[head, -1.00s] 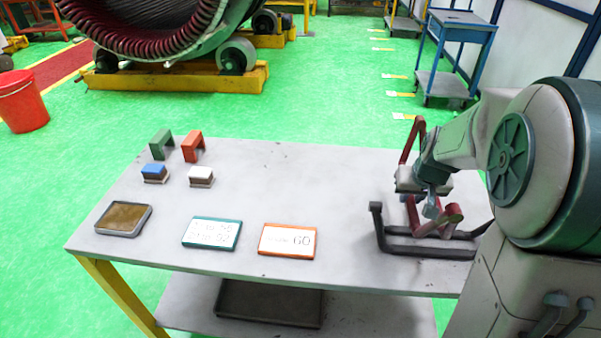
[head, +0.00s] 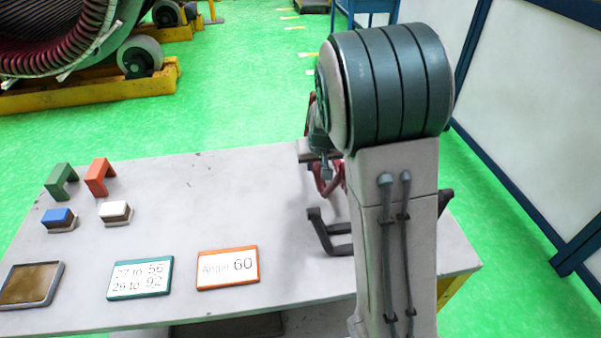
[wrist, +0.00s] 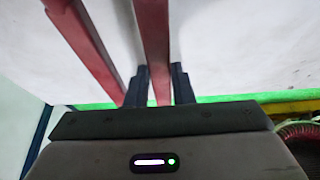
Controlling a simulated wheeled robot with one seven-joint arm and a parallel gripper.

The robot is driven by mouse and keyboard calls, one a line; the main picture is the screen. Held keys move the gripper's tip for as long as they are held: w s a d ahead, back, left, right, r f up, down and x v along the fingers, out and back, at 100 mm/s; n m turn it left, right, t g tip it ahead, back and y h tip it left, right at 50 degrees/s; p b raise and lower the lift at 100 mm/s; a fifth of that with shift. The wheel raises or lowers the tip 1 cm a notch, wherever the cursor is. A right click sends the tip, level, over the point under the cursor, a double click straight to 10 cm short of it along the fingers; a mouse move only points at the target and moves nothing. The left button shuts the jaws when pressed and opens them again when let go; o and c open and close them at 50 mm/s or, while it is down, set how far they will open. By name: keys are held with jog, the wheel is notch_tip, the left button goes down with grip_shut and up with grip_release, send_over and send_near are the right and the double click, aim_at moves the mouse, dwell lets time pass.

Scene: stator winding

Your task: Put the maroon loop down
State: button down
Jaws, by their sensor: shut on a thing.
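The maroon loop (head: 327,181) is mostly hidden behind my arm in the head view, with a small part showing above the right side of the table. In the wrist view, one straight bar of the maroon loop (wrist: 154,45) runs between the two dark fingers of my gripper (wrist: 159,82), which is shut on it. Another maroon bar of it runs beside, left of the fingers. In the head view, only a little of my gripper (head: 321,167) shows. Whether the loop touches the table or the dark holder is hidden.
A dark bent holder (head: 322,235) stands on the table (head: 225,205), partly behind my arm. Two signs, a teal-framed card (head: 140,278) and an orange-framed card (head: 228,268), lie left of it. Small blocks, brackets and a tray (head: 30,285) are farther left. The table's middle is clear.

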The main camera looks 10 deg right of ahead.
send_over(302, 178)
jog(key=s, duration=0.2)
jog(key=x, duration=0.3)
jog(key=shift+s, duration=0.3)
jog(key=shift+f, duration=2.05)
jog(key=shift+f, duration=0.15)
jog(key=c, duration=1.3)
grip_release()
jog(key=shift+o, duration=0.2)
